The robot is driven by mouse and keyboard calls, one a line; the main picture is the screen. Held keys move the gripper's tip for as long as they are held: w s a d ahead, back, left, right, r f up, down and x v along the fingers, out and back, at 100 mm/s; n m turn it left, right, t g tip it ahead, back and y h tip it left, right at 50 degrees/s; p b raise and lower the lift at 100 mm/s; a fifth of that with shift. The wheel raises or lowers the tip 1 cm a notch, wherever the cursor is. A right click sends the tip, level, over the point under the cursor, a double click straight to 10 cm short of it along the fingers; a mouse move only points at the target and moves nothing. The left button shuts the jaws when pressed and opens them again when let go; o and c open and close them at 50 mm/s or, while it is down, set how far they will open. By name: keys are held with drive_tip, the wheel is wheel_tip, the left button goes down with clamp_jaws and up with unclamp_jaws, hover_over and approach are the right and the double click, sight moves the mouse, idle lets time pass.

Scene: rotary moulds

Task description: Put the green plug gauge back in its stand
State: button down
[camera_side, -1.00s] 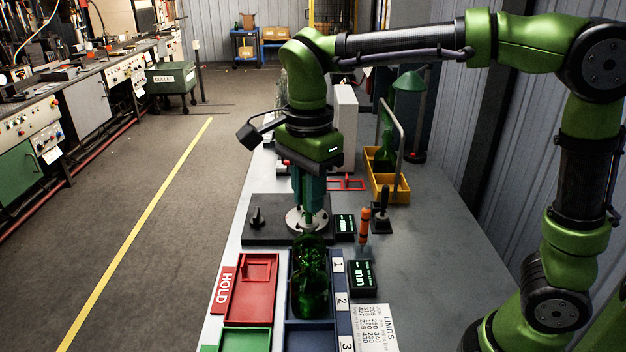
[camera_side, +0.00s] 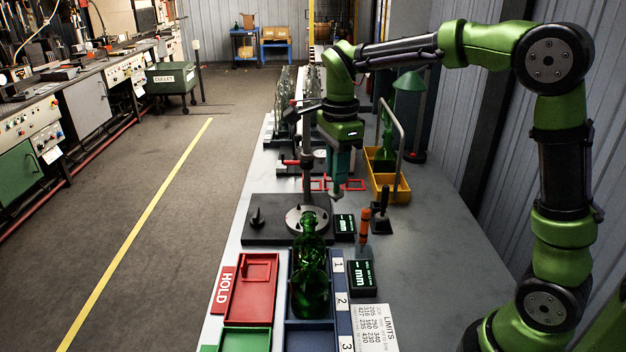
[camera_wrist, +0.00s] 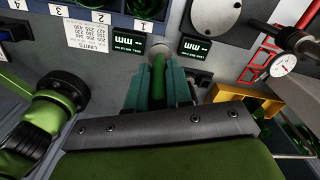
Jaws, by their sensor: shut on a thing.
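My gripper (camera_side: 340,190) hangs fingers-down above the bench, left of a black-handled upright piece. Its teal fingers also show in the wrist view (camera_wrist: 158,86), shut on the green plug gauge (camera_wrist: 158,74). The green handle sits between the fingers and a pale grey end shows beyond them. In the side view the fingers hide most of the gauge; only a small grey tip shows below. An orange-handled gauge (camera_side: 363,224) stands upright in a small grey holder on the bench. I cannot make out which holder is the green gauge's stand.
Two mm displays (camera_side: 345,226) (camera_side: 361,277) stand near the orange handle. The black-handled piece (camera_side: 381,207) is upright nearby. A yellow crate (camera_side: 391,190) is behind. The bench at right is clear.

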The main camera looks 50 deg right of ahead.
drive_tip(key=w+d+f+m, duration=0.1)
drive_tip(key=d+f, duration=0.3)
drive_tip(key=d, duration=0.7)
drive_tip(key=w+d+f+m, duration=0.1)
drive_tip(key=d+f, duration=0.4)
drive_tip(key=d, duration=0.5)
drive_tip(key=shift+w+d, duration=0.4)
drive_tip(key=shift+f, duration=2.95)
drive_tip(key=c, duration=0.9)
unclamp_jaws()
drive_tip(key=shift+c, duration=0.2)
